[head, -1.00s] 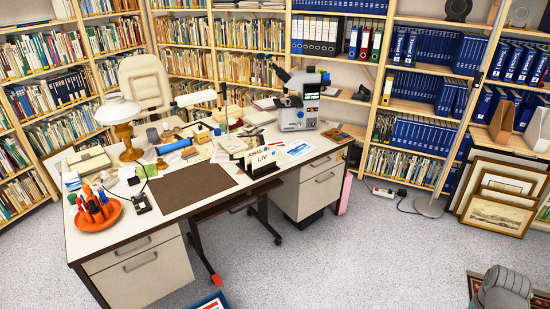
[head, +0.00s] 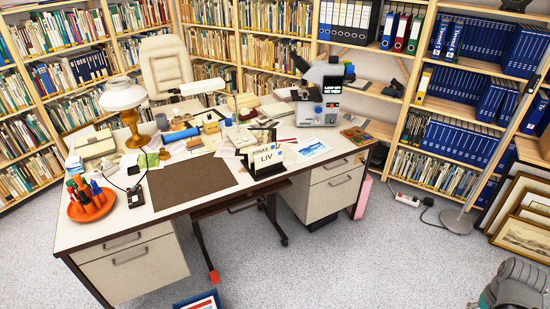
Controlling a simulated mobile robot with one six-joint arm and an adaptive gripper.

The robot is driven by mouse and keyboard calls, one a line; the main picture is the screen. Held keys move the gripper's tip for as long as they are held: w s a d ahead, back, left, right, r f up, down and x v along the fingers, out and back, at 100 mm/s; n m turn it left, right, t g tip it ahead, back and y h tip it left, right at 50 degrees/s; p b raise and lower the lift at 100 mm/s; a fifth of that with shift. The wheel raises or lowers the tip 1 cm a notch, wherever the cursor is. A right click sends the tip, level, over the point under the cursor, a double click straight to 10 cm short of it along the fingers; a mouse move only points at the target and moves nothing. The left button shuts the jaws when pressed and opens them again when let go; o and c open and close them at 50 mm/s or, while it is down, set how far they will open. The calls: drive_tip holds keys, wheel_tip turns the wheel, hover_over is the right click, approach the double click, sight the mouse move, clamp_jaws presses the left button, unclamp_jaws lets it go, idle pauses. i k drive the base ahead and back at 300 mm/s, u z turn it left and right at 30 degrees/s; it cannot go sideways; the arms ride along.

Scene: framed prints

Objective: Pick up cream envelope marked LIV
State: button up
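The cream envelope marked LIV (head: 268,157) stands upright near the front edge of the desk, right of the brown desk pad. It sits in a dark holder (head: 252,171), and its black letters face me. Another pale card or envelope with small writing shows just behind it, too small to read surely. My gripper is not in view. A grey rounded part at the lower right seems to be part of my own arm, well apart from the envelope.
The white desk (head: 95,228) carries a brown pad (head: 192,183), an orange pen tray (head: 91,208), a lamp (head: 124,105) and a microscope (head: 318,95). Prints (head: 525,235) lean at right.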

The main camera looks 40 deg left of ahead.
sight(270, 158)
drive_tip(key=u, duration=0.25)
drive_tip(key=i, duration=0.8)
drive_tip(key=u, duration=0.8)
drive_tip(key=i, duration=0.9)
drive_tip(key=u, duration=0.35)
drive_tip(key=k, duration=0.95)
drive_tip(key=u, duration=0.15)
drive_tip(key=i, duration=0.7)
drive_tip(key=u, duration=0.05)
